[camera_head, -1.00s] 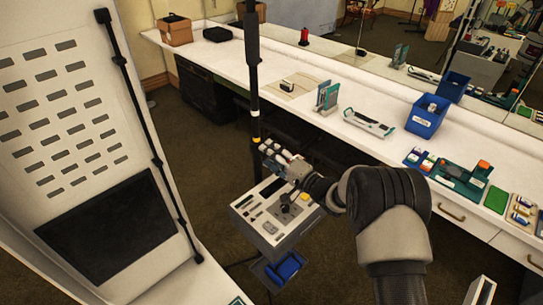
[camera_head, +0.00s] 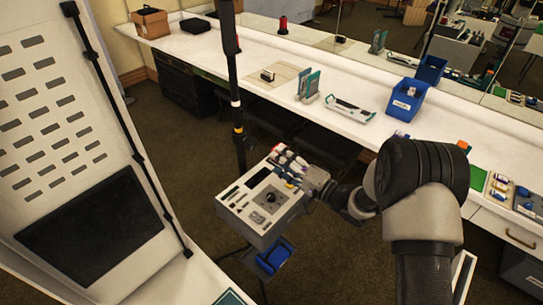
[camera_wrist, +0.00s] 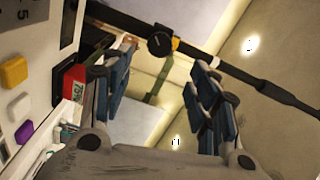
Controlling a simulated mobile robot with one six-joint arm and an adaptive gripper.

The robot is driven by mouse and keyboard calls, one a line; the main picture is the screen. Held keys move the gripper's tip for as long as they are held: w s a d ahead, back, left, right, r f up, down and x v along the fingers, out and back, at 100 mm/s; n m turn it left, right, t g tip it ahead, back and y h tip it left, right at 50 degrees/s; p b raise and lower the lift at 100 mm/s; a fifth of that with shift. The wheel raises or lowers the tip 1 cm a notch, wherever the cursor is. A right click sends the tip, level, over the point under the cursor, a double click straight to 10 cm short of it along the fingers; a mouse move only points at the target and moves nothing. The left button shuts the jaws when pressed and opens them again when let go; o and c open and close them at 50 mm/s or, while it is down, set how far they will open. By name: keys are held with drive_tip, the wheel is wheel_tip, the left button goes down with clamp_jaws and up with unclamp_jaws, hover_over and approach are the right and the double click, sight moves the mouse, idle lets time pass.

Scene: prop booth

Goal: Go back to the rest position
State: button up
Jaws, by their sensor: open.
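My gripper (camera_head: 287,166) is at the end of my arm, over the far right corner of a grey-white panel box (camera_head: 262,240) in the head view. In the wrist view my gripper (camera_wrist: 160,95) has its two blue-padded fingers wide apart, with nothing held between them. Part of the panel face shows at the left of the wrist view, with a yellow button (camera_wrist: 14,72) and a purple button (camera_wrist: 24,131). A red item (camera_wrist: 72,88) with a number on it lies close beside the left finger; I cannot tell whether they touch.
A black pole (camera_head: 238,110) stands just behind the panel box. A white perforated board (camera_head: 75,120) fills the left. The long white counter (camera_head: 225,60) holds a blue bin (camera_head: 404,104), a teal-and-white tool (camera_head: 349,109) and a brown box (camera_head: 150,22). A blue tray (camera_head: 272,258) hangs below the panel.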

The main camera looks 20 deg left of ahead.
drive_tip(key=shift+s+d, duration=0.1)
drive_tip(key=shift+d, duration=0.25)
